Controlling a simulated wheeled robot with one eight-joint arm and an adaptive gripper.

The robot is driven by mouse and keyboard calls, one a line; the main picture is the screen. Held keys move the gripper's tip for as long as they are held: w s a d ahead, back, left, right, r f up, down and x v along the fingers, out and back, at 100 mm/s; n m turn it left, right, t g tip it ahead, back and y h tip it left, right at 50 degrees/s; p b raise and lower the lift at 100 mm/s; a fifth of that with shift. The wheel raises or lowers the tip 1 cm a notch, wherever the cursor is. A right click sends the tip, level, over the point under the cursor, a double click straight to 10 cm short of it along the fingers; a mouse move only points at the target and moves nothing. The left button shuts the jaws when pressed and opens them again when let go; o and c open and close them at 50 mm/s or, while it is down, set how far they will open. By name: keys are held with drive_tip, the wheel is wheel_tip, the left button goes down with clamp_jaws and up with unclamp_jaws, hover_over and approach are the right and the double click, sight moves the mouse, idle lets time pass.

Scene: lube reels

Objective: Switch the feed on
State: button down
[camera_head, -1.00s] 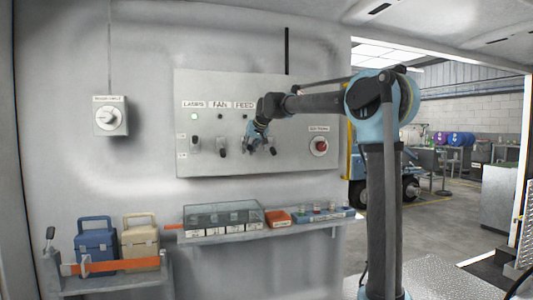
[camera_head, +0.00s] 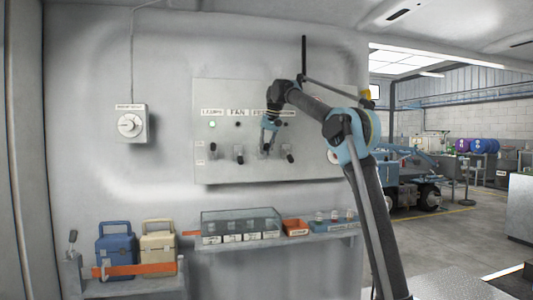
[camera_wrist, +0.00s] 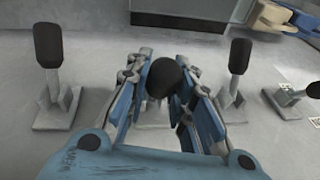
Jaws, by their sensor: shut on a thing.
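The grey switch panel (camera_head: 225,95) on the wall carries a row of black-knobbed levers under labels reading LAMPS, FAN and FEED. My gripper (camera_head: 267,146) is at the third lever, below the FEED label (camera_head: 259,112), and partly covers it. In the wrist view my gripper (camera_wrist: 163,95) has its blue fingers on both sides of the feed lever's black knob (camera_wrist: 165,77), shut on it. The lever's stem is mostly hidden. The feed lamp cannot be made out.
The fan lever (camera_head: 239,155) and a fourth lever (camera_head: 289,153) stand close on either side of my gripper. A red button (camera_head: 334,156) is partly behind my arm. Below is a shelf with a clear-lidded case (camera_head: 240,222) and an orange bin (camera_head: 295,227).

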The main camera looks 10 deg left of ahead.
drive_tip(key=shift+w+r+g, duration=0.2)
drive_tip(key=shift+w+g, duration=0.1)
drive_tip(key=shift+g, duration=0.1)
idle(0.4)
drive_tip(key=c, duration=1.4)
unclamp_jaws()
drive_tip(key=shift+d, duration=0.1)
drive_tip(key=shift+o, duration=0.2)
drive_tip(key=shift+s, duration=0.1)
drive_tip(key=shift+s+f, duration=0.1)
drive_tip(key=shift+f, duration=0.05)
